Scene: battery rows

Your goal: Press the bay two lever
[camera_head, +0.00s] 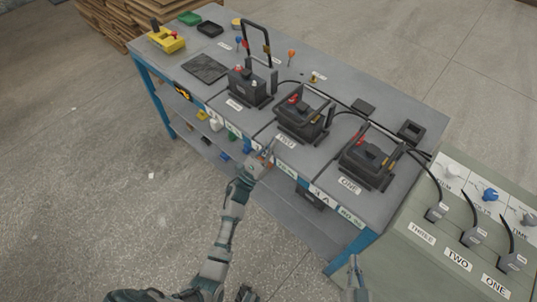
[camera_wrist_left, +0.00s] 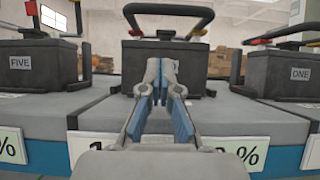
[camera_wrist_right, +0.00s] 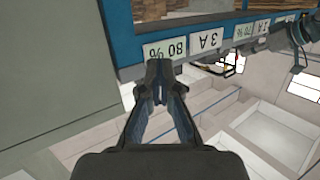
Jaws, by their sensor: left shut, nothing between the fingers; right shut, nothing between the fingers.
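A grey-green console (camera_head: 400,262) at the lower right has a row of dark levers. The middle lever (camera_head: 471,237) stands above the label TWO (camera_head: 458,259); levers marked THREE (camera_head: 437,212) and ONE (camera_head: 510,263) flank it. On the bench, the black battery in bay TWO (camera_head: 303,122) has a raised handle. My left gripper (camera_head: 266,153) is shut and empty at the bench's front edge, before bay two; the left wrist view shows it (camera_wrist_left: 163,75) in front of a black battery. My right gripper (camera_head: 354,262) is shut and empty, left of the console; it also shows in the right wrist view (camera_wrist_right: 158,72).
Other batteries stand in bay ONE (camera_head: 368,160) and to the left (camera_head: 248,90). Blue and white knobs (camera_head: 490,195) line the console's back.

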